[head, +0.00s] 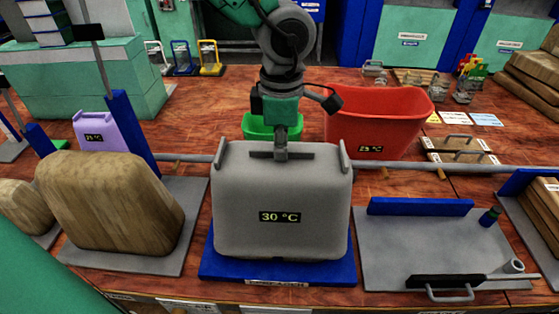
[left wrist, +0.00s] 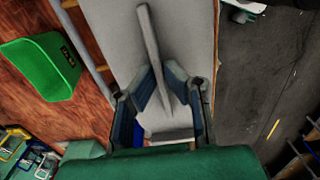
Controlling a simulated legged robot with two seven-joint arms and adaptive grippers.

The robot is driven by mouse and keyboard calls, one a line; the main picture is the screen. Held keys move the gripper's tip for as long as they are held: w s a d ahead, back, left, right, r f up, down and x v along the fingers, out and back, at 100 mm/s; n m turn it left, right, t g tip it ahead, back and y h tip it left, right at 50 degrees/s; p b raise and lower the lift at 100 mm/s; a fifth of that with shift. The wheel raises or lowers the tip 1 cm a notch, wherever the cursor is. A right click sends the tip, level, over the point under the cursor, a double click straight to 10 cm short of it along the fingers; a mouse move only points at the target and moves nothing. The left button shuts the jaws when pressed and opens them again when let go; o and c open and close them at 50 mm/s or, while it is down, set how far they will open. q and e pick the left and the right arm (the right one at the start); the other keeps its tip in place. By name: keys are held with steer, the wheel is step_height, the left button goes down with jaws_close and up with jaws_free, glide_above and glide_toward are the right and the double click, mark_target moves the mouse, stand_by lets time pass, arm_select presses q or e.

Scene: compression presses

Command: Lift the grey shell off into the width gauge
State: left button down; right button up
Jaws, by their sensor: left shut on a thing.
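The grey shell (head: 280,195) stands upright in the middle of the head view, with a "30 °C" display on its front. Its lower edge is at a blue base (head: 215,268); I cannot tell whether it touches. My left gripper (head: 281,150) comes down from above and is shut on the grip bar at the shell's top. In the left wrist view the fingers (left wrist: 160,90) close on a grey rib of the shell (left wrist: 190,50). A grey plate (head: 400,245) with a blue fence and a black clamp bar lies to the right; I cannot tell whether it is the width gauge.
A tan block (head: 110,205) on a grey plate stands left, with a purple shell (head: 97,130) behind it. A red bin (head: 375,120) and a green bin (head: 258,126) stand behind the grey shell. A grey rod (head: 470,166) runs across behind the plate.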

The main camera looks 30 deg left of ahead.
arm_select(q)
steer(key=shift+w+d+r, duration=0.1)
steer(key=shift+d+r, duration=0.05)
steer(key=shift+r, duration=0.2)
step_height(320, 180, up, 27)
steer(key=shift+a, duration=0.25)
steer(key=shift+r, duration=0.1)
stand_by(0.5)
